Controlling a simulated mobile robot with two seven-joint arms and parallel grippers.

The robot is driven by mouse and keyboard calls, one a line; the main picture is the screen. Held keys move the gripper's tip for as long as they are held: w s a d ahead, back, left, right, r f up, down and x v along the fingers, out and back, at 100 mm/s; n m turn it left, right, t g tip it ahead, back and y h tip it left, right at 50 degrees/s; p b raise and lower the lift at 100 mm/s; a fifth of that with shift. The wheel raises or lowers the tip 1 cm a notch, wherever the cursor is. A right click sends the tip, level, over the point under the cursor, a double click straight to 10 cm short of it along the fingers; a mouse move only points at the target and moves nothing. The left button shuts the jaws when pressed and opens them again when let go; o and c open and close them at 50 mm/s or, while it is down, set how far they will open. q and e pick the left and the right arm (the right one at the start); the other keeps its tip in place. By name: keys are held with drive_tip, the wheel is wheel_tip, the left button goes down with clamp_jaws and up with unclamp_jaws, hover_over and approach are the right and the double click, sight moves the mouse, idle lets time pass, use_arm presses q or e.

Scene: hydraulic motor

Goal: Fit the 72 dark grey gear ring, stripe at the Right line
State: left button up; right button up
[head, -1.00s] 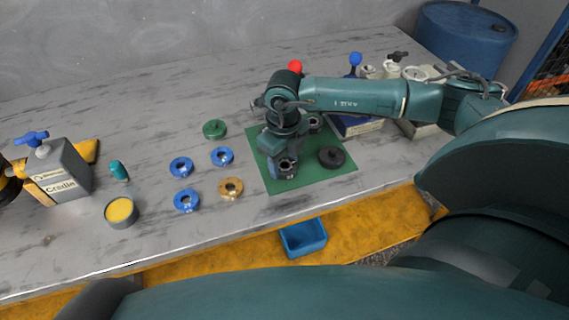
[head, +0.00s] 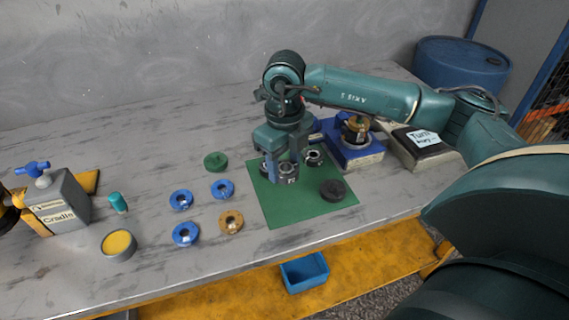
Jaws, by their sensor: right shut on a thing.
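My right gripper (head: 284,158) points down over the green mat (head: 295,212). It is shut on a dark grey gear ring (head: 287,174) with pale marks, too small to read. The ring appears a little above the mat. Another dark grey ring (head: 315,157) sits to its right, and a third (head: 265,171) is partly hidden behind the gripper's left side. The blue fixture (head: 358,160) behind the mat carries a brass-coloured and dark motor part (head: 355,128). The Right line cannot be made out.
A black disc (head: 332,190) lies on the mat's right part. Blue rings (head: 222,189), a brass ring (head: 231,221) and a green disc (head: 215,161) lie left of the mat. A grey labelled box (head: 422,141) stands right of the fixture. A blue bin (head: 304,272) is below the table edge.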

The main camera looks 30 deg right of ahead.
drive_tip(key=shift+r, duration=0.2)
drive_tip(key=shift+r+p, duration=0.45)
drive_tip(key=shift+r, duration=0.2)
